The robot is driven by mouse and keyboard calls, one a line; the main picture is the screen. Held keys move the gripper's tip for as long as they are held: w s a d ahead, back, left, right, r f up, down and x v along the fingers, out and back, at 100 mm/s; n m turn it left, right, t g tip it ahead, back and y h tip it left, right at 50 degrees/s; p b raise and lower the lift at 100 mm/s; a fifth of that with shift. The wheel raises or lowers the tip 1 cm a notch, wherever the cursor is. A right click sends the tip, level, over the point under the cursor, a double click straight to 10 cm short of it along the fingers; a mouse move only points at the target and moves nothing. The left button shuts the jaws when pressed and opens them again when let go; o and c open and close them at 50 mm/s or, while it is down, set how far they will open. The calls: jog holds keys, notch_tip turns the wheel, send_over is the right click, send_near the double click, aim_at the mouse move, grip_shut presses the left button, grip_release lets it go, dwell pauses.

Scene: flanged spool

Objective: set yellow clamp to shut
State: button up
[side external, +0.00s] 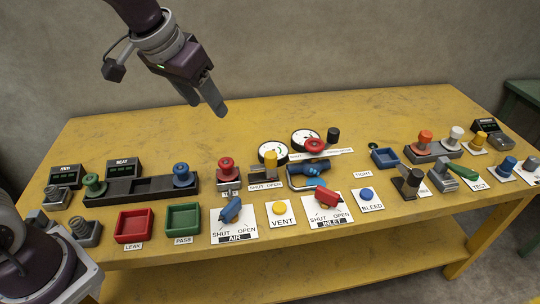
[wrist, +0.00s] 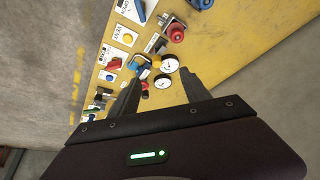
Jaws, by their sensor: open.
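A yellow knob (side external: 270,160), which looks like the yellow clamp, stands behind a white SHUT OPEN label (side external: 265,186) near the middle of the table. A gauge (side external: 272,152) is right behind it. I cannot tell from its shape which setting it is at. My gripper (side external: 205,102) is open and empty, high above the table, up and left of the yellow knob. In the wrist view my two fingers (wrist: 160,80) are spread apart, with the gauges and table fittings far beyond them.
A red knob (side external: 226,165) stands left of the yellow one. A red-knobbed fitting (side external: 315,145) and a blue clamp body (side external: 308,170) are to its right. Blue (side external: 230,210) and red (side external: 326,196) levers are in front. The table's back left (side external: 130,130) is clear.

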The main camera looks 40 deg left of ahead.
send_near(270, 154)
jog(key=shift+g, duration=0.3)
jog(key=x, duration=1)
jog(key=shift+w, duration=0.35)
grip_shut()
